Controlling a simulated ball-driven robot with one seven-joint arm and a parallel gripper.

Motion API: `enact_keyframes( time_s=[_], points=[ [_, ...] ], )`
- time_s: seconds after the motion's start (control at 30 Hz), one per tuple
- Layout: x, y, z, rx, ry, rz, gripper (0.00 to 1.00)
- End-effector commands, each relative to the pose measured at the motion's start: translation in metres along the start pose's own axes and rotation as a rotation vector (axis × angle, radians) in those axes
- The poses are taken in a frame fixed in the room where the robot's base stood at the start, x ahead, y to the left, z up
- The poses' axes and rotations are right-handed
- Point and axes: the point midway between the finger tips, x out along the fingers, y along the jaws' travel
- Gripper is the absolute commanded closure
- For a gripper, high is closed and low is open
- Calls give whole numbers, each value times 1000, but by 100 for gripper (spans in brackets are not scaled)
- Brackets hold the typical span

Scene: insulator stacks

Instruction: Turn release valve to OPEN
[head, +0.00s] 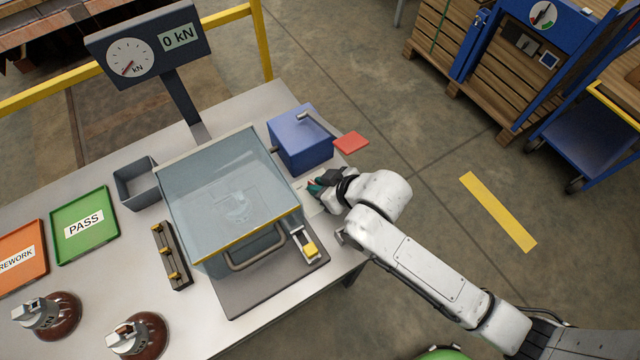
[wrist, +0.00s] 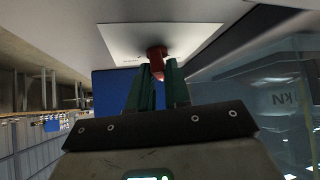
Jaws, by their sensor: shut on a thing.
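The release valve's small red handle (wrist: 156,56) stands on a white label plate (wrist: 190,42) in the wrist view. My gripper (wrist: 156,74) has its two green fingers closed on the red handle, one on each side. In the head view my gripper (head: 316,186) is at the right edge of the bench, just below the blue pump box. There the fingers and wrist cover most of the valve. The label's lettering is too small to read, so I cannot tell which position the handle is at.
The blue box (head: 306,152) with a grey lever and red pad (head: 351,142) stands close beyond my gripper. A clear guard (head: 225,190) with a handle is to the left. The gauge (head: 130,58) reads 0 kN. Trays and two insulators are further left.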

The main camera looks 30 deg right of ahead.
Motion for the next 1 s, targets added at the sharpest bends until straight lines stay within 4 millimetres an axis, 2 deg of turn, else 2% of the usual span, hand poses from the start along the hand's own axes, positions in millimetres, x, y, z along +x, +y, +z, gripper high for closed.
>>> enact_keyframes(
  time_s=[0.7,1.0],
  points=[
    [2,-4,-1,271,2,271,100],
    [2,-5,-1,338,1,337,100]
  ],
)
